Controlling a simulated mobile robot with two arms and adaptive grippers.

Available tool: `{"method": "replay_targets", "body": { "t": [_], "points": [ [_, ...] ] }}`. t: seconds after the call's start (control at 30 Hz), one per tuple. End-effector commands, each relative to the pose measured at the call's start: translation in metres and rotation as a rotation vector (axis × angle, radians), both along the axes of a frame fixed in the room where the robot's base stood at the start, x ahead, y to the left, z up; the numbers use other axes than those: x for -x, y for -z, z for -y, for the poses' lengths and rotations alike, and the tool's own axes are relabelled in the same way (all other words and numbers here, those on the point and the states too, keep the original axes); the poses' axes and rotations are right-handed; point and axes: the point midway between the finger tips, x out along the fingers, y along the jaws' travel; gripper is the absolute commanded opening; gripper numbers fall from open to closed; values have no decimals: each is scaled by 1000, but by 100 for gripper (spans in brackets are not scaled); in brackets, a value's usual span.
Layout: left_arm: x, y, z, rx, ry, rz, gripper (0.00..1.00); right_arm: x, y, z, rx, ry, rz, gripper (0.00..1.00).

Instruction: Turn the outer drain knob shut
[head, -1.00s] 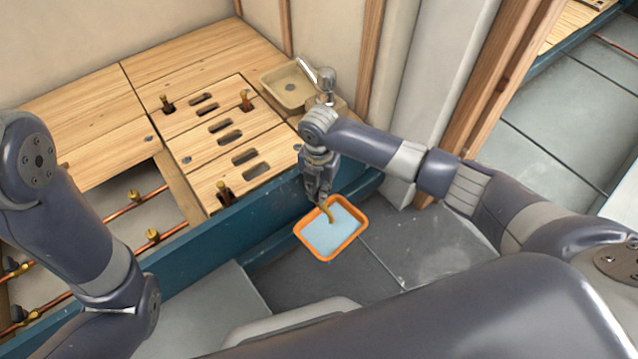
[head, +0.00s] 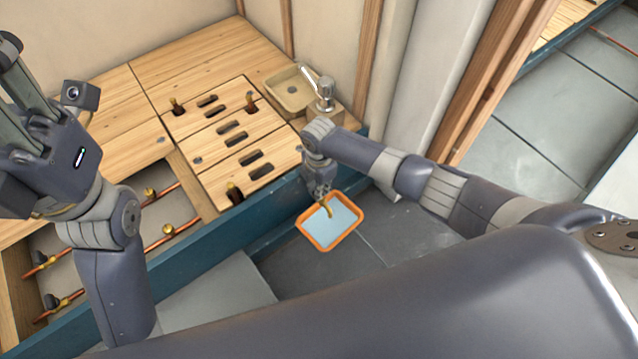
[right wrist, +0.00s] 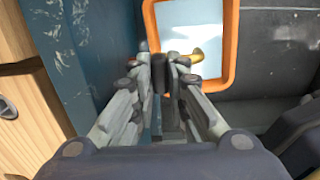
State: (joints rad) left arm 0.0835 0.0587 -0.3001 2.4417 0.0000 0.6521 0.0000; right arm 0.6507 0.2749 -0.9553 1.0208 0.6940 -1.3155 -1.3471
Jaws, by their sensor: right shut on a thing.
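My right gripper (head: 320,192) points down at the outer face of the blue beam, above the orange-rimmed tray. In the right wrist view its fingers are closed around a dark knob (right wrist: 160,76), mostly covered by them; I take it for the outer drain knob. A brass spout (right wrist: 194,56) sticks out beside the fingers and hangs over the tray; it also shows in the head view (head: 327,209). The knob's turn angle cannot be read. My left gripper (head: 22,95) is raised at the upper left, partly cut off by the frame, away from the knob.
The orange tray (head: 353,207), pale blue inside, stands on the grey floor. The blue beam (head: 225,232) edges a wooden deck (head: 215,65) with slots and brass stubs. A beige basin (head: 283,92) with a chrome tap (head: 324,92) stands behind. Copper pipes (head: 165,240) lie in an open bay.

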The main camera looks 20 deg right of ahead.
Motion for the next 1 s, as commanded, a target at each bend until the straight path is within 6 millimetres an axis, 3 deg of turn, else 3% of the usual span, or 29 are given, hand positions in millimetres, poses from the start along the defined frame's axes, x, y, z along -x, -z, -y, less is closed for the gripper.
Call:
{"method": "replay_targets", "body": {
  "t": [0.5, 0.53, 0.57, 1.0],
  "points": [
    [-1, 2, 0, 0, 0, -10, 40, 1, 1, 0, -1, 23, -3, 0],
    [-1, 2, 0, 0, 0, -10, 40, 1, 1, 0, -1, 23, -3, 19],
    [-1, 2, 0, 0, 1, -10, 40, 1, 1, 0, -1, 23, -3, 22],
    [-1, 2, 0, 1, 0, -10, 40, 0, -6, 0, -1, 20, 0, 22]
  ]
}}
